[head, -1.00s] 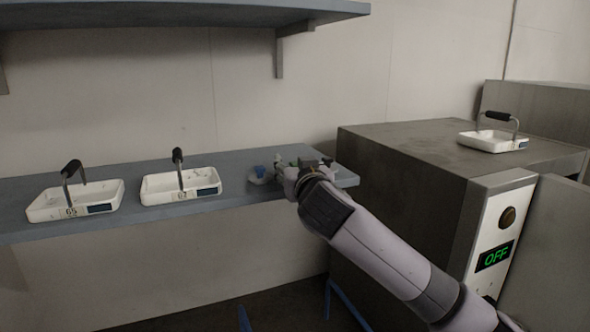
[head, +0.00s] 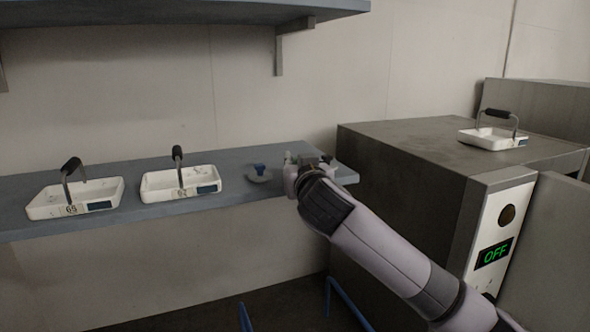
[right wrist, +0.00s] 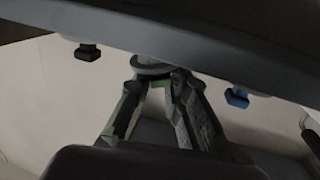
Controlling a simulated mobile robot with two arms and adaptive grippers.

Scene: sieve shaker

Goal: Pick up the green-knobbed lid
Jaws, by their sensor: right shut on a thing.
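My right gripper (right wrist: 160,100) is shut on the green knob (right wrist: 161,84) of a lid. The lid's grey disc (right wrist: 153,66) shows just beyond the fingertips in the right wrist view. In the head view my right gripper (head: 306,164) is over the right end of the blue-grey shelf (head: 238,190), and my own wrist hides most of the held lid there. I cannot tell whether the lid is clear of the shelf. My left gripper is in neither view.
A blue-knobbed lid (head: 260,172) lies left of my right gripper. A black-knobbed lid (right wrist: 88,52) is on the other side. Two white handled trays (head: 98,191) (head: 206,173) stand left on the shelf. A metal cabinet (head: 400,145) with another tray (head: 493,144) stands close at right.

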